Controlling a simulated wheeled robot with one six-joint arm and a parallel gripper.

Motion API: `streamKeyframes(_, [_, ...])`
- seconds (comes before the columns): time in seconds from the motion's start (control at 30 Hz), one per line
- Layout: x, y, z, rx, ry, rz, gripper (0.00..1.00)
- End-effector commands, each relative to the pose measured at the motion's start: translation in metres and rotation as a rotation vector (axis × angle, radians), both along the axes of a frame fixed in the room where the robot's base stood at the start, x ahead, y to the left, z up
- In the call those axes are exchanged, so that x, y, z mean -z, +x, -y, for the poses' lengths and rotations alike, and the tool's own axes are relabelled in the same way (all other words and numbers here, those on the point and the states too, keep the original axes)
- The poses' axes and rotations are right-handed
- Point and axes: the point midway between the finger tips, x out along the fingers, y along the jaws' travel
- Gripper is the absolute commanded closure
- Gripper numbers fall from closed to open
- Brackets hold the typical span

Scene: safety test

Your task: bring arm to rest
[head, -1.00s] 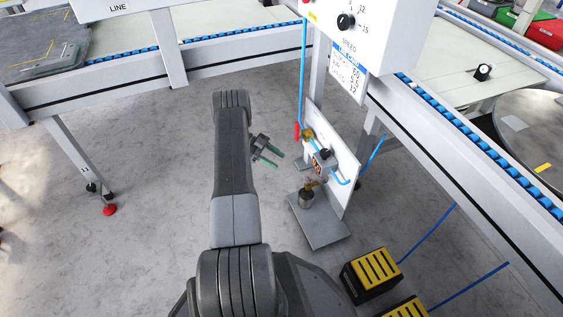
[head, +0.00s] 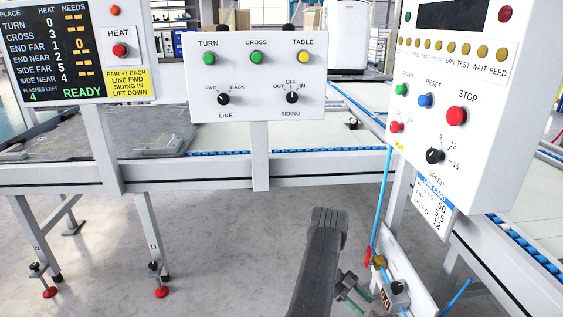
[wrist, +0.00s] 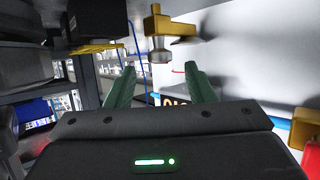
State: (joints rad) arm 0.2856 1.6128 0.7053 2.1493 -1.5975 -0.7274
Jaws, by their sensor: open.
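My arm (head: 322,262) reaches up from the bottom of the head view, over the grey floor. My gripper (head: 354,294) shows at its right side, low and close to the valve panel. In the wrist view the two green fingers of my gripper (wrist: 172,88) stand apart with nothing between them. A brass valve fitting (wrist: 160,28) is just beyond the fingertips in that view. I cannot tell the exact gap between the fingers and the fitting.
A white panel (head: 405,268) with a red-handled valve (head: 368,257) and blue hose stands right of my arm. Above it hangs a control box (head: 470,110). A switch box (head: 257,77) and a display (head: 52,55) stand behind. Open floor (head: 225,260) lies left.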

Motion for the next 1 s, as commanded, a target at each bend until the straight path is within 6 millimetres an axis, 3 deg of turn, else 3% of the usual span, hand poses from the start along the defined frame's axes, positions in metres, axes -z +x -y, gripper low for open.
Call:
streamKeyframes(0.3, [0.015, -0.022, 0.025, -0.001, 0.0, 0.0, 0.51])
streamKeyframes(0.8, [0.012, -0.02, 0.022, -0.015, 0.0, 0.001, 0.51])
streamKeyframes(1.0, [0.001, -0.004, 0.006, -0.003, -0.002, 0.002, 0.51])
